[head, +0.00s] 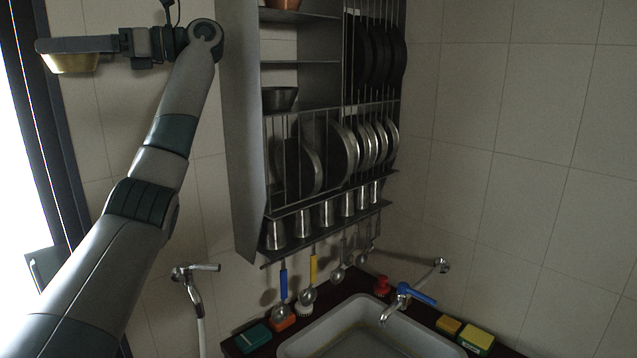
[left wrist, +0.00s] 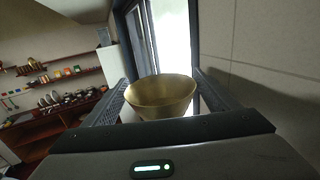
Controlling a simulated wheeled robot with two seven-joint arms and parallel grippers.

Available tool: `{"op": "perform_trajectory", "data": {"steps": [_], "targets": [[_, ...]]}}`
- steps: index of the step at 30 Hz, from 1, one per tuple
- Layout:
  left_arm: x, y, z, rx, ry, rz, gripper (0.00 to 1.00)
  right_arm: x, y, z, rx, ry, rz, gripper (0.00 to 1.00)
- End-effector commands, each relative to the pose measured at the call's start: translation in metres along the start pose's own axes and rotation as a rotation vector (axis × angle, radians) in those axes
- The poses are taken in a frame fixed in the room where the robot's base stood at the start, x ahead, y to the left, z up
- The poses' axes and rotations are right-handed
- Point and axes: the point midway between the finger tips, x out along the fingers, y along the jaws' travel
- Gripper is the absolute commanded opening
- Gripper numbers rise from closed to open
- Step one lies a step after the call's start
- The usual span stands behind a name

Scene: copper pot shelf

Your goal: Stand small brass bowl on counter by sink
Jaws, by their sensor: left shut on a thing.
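The small brass bowl (head: 70,64) is held up at the far left of the head view, level with the upper part of the wall rack. My left gripper (head: 62,46) is shut on it, and the gripper body covers the bowl's upper part there. In the left wrist view the bowl (left wrist: 160,98) sits between the two fingers, with its open top visible. The sink (head: 312,341) is at the bottom of the head view, far below and right of the bowl. The dark counter (head: 345,301) shows around it. My right gripper is not in view.
A metal wall rack (head: 240,130) with plates, cups and a dark bowl (head: 280,98) stands right of my left arm. A blue-handled tap (head: 405,297), sponges (head: 477,338) and a red item (head: 382,286) crowd the sink's edge. A wall sprayer (head: 190,285) hangs left of the counter.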

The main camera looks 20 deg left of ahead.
Motion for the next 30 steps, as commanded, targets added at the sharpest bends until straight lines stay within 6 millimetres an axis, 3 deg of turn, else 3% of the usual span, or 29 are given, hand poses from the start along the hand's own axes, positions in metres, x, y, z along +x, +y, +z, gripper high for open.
{"op": "perform_trajectory", "data": {"steps": [8, 15, 24, 30], "targets": [[-0.055, -0.014, -0.052, 0.003, -0.003, -0.089, 0.58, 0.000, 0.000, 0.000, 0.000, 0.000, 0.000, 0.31], [-0.116, -0.019, -0.129, 0.004, -0.003, -0.249, 0.58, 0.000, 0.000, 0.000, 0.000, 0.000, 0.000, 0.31], [-0.168, -0.004, -0.224, 0.004, -0.002, -0.476, 0.58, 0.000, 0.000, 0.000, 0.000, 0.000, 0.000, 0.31], [-0.192, 0.014, -0.283, 0.005, -0.001, -0.632, 0.58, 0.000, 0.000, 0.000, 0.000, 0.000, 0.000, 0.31]]}}
